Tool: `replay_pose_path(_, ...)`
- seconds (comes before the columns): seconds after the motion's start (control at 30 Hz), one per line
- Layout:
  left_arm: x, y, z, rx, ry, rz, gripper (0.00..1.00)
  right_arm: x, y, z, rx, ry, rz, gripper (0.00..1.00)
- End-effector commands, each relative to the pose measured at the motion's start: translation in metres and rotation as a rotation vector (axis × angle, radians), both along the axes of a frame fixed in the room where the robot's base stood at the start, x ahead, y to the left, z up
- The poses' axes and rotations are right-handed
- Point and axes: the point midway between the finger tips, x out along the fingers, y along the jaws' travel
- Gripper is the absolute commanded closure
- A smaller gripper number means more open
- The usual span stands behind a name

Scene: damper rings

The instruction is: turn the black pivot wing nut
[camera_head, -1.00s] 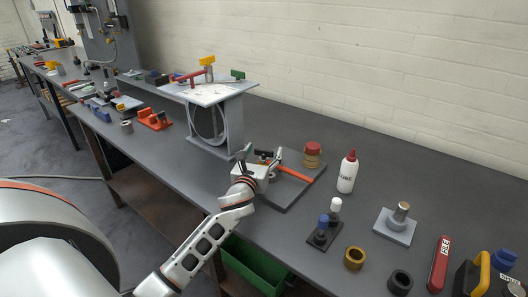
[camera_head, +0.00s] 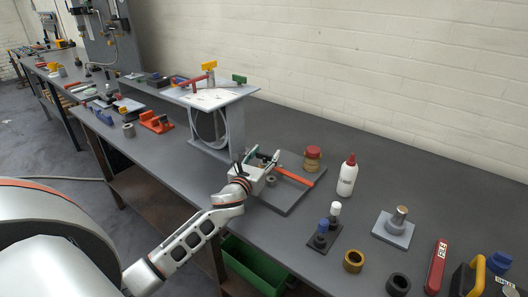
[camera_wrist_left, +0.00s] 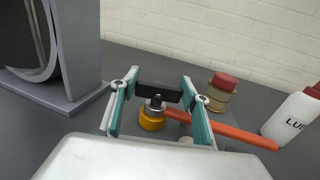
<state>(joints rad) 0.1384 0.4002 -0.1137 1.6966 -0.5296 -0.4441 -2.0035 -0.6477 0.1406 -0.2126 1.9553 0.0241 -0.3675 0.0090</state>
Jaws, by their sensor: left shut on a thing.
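The black pivot wing nut (camera_wrist_left: 158,92) shows in the left wrist view as a dark bar on top of a metal stud. An orange-yellow round part (camera_wrist_left: 152,119) sits below it. My left gripper (camera_head: 264,156) is over the grey plate; its teal fingers (camera_wrist_left: 159,86) stand at both ends of the wing nut and are shut on it. An orange-red handle (camera_head: 293,177) reaches out to the right from beside the gripper. In the head view the gripper hides most of the wing nut. My right gripper is not in view.
A grey plate (camera_head: 287,204) lies under the gripper. A red-lidded jar (camera_head: 312,160) and a white bottle (camera_head: 347,177) stand to its right. A grey stand (camera_head: 233,122) with coloured handles on top rises to the left. The bench is clear in front of the stand.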

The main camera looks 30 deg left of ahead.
Motion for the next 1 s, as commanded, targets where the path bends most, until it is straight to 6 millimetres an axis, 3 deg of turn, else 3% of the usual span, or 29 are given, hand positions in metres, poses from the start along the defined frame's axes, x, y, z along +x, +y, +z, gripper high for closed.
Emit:
replay_pose_path(0.03, 0.000, 0.002, 0.006, 0.008, -0.003, -0.029, 0.76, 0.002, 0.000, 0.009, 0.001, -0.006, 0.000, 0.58)
replay_pose_path(0.23, 0.000, 0.002, 0.003, 0.007, -0.002, -0.153, 0.76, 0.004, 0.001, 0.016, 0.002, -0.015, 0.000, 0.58)
replay_pose_path(0.53, 0.000, 0.001, 0.000, 0.002, -0.001, -0.308, 0.75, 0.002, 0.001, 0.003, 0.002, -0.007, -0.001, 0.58)
replay_pose_path(0.93, 0.000, 0.000, 0.001, -0.001, 0.000, -0.327, 0.76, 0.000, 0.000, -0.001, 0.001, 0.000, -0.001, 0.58)
replay_pose_path(0.97, 0.000, 0.000, 0.001, -0.001, 0.000, -0.327, 0.46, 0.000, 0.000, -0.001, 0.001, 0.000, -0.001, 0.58)
replay_pose_path(1.0, 0.000, 0.000, 0.001, -0.001, 0.000, -0.327, 0.36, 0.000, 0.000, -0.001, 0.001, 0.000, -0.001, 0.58)
